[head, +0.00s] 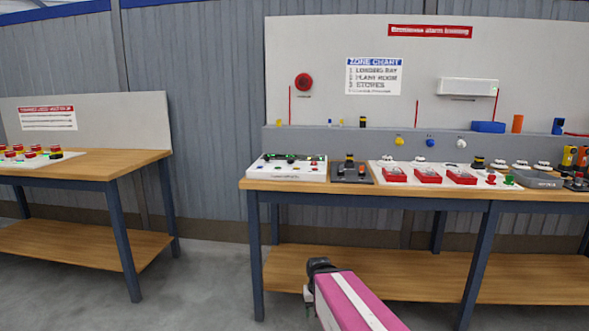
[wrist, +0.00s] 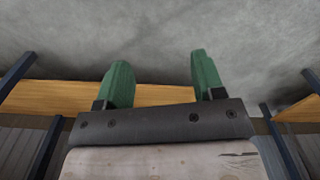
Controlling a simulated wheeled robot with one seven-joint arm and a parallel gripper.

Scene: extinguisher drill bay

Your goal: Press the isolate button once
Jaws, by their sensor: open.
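No label reading isolate is legible, so I cannot tell which control is the isolate button. A white panel (head: 287,167) with small coloured buttons along its front sits at the left end of the right-hand bench. A dark box (head: 351,172) stands beside it. Further right, a white board holds several red units (head: 428,176) and small red and green knobs. My gripper shows in the wrist view with two green fingers (wrist: 163,82) apart and nothing between them. In the head view my pink arm is low in front of the bench, well away from the controls.
The right-hand bench (head: 400,196) has a lower shelf (head: 390,275) and blue legs. A zone chart (head: 374,76) and a red round device (head: 303,81) are on the backboard. The left-hand bench (head: 100,162) carries several red buttons (head: 30,154). Open floor lies between the benches.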

